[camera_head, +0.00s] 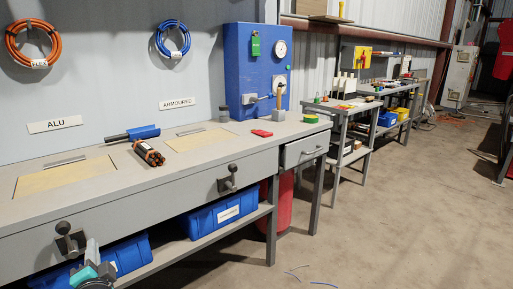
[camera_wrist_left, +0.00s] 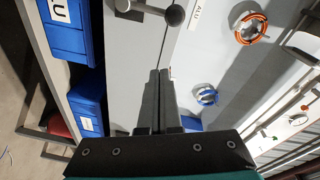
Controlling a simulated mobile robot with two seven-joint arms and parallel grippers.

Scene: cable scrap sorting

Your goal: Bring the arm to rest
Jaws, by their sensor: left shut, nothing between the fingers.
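My left gripper (camera_head: 93,258) shows at the bottom left of the head view, in front of the workbench's lower edge. In the left wrist view its two dark fingers (camera_wrist_left: 158,78) are together with nothing between them. The fingertips point along the grey bench front, near a dark round knob (camera_wrist_left: 175,15). I cannot tell how wide the space to the bench is. My right gripper is not in view.
The grey bench (camera_head: 130,205) carries a black-and-orange cable piece (camera_head: 149,153), a blue-handled tool (camera_head: 133,134) and a red item (camera_head: 262,133). Blue bins (camera_head: 215,214) sit on the shelf below. Knobbed latches (camera_head: 227,179) stick out of the bench front. The floor (camera_head: 400,220) at right is mostly clear.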

